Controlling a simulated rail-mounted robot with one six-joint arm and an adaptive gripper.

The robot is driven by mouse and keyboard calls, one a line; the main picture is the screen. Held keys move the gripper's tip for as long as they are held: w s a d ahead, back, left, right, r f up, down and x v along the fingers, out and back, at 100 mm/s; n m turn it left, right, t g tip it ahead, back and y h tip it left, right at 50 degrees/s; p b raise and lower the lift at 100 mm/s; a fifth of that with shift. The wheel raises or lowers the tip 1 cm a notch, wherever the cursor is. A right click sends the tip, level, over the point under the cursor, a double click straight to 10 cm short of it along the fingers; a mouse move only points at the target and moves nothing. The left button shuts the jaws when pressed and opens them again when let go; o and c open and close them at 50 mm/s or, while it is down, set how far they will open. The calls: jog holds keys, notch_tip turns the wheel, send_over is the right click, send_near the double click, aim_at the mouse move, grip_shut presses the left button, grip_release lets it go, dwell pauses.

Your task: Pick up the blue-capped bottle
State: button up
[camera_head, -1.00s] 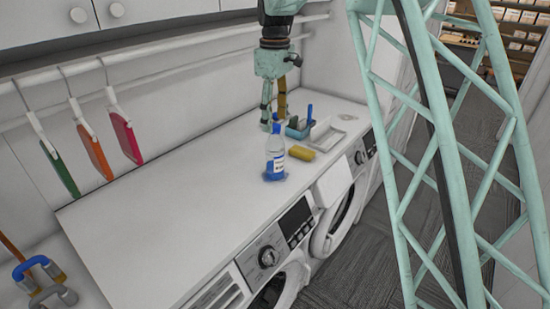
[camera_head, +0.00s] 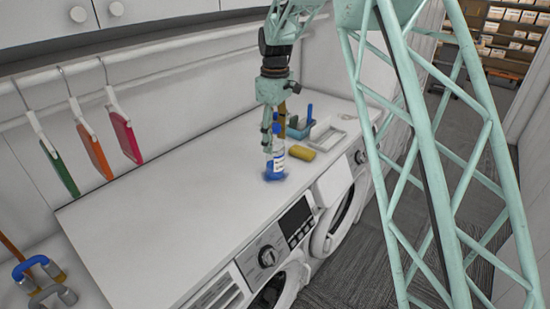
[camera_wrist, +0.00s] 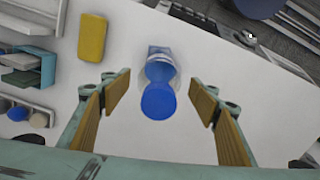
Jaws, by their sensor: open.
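A yellow sponge (camera_head: 302,153) lies right of the bottle and also shows in the wrist view (camera_wrist: 92,38). A teal caddy (camera_head: 299,127) and a white tray (camera_head: 328,137) stand behind it. Washing machines (camera_head: 268,255) are below the counter. The counter's left part is clear.

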aim_at(275, 151)
jog(key=shift+f, duration=0.1)
dwell(0.3)
jog(key=shift+f, duration=2.55)
jog(key=shift+c, duration=0.2)
jog(key=shift+w, duration=0.1)
jog(key=c, duration=1)
jog(key=shift+r, duration=0.2)
jog(key=shift+r, duration=1.65)
jog(key=s, duration=0.5)
jog(key=s+r+b, duration=0.1)
jog(key=s, duration=1)
jog(key=shift+a+r, duration=0.2)
jog(key=shift+a, duration=0.1)
